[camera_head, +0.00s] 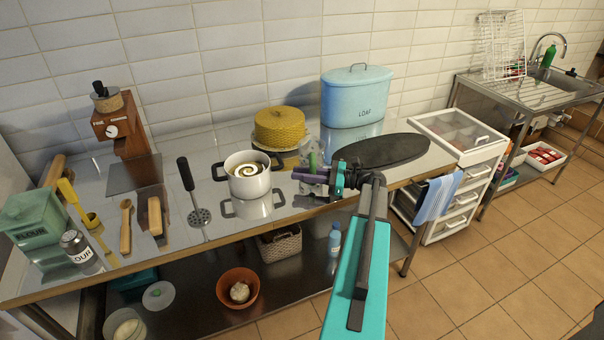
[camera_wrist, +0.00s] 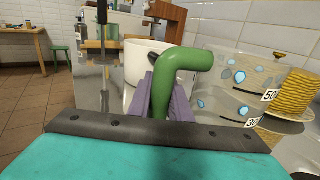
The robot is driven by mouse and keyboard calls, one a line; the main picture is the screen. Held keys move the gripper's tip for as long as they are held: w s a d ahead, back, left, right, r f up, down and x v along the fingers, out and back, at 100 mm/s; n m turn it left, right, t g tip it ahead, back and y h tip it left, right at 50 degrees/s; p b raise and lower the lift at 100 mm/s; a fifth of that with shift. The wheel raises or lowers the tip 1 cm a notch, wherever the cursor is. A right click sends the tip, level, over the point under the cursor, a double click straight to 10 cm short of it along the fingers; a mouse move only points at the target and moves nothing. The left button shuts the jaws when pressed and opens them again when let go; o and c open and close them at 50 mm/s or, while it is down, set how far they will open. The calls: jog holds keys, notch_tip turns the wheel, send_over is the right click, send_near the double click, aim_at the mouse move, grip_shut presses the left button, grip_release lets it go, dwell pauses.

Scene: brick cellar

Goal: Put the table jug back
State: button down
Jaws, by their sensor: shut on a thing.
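The table jug is clear with blue spots and black number labels; its body (camera_wrist: 232,82) fills the right middle of the wrist view. My gripper (camera_wrist: 160,98) is shut on the jug's green handle (camera_wrist: 186,62), with purple fingers on either side of it. In the head view my gripper (camera_head: 326,179) is over the steel counter's front edge, right of the white pot. The jug (camera_head: 309,180) is small there and partly hidden by my gripper. I cannot tell whether its base touches the counter.
A white pot (camera_head: 248,181) stands left of the jug. A yellow round thing on a plate (camera_head: 280,127) and a blue LOAF bin (camera_head: 355,97) stand behind. A dark oval board (camera_head: 380,150) lies right. Utensils and a FLOUR tin (camera_head: 33,222) fill the left counter (camera_head: 215,235).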

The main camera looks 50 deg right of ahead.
jog(key=shift+f, duration=0.3)
jog(key=c, duration=1.6)
grip_release()
jog(key=shift+r, duration=0.15)
jog(key=b+v, duration=0.3)
jog(key=v, duration=0.9)
